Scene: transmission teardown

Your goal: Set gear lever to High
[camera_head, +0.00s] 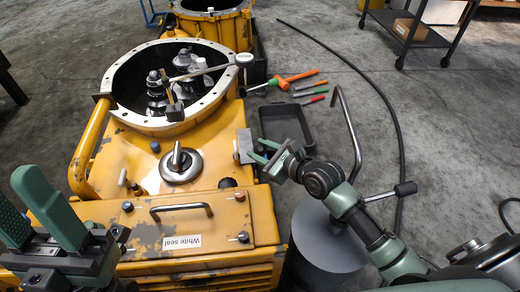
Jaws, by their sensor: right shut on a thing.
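The yellow transmission housing (215,165) stands at the left centre, with a short upright metal lever (178,157) on a round silver flange on its top. I cannot tell for sure which part is the gear lever. My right gripper (256,153) is at the housing's right side, its green fingers closed at a grey flat part (243,146); the exact contact is too small to see. My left gripper (42,208) is at the lower left, its two green fingers apart and empty, over the housing's front left corner.
The open bell housing (112,88) with gears lies behind. A black tray (288,124) and several tools (298,78) are on the floor to the right. A cart (410,36) stands far right.

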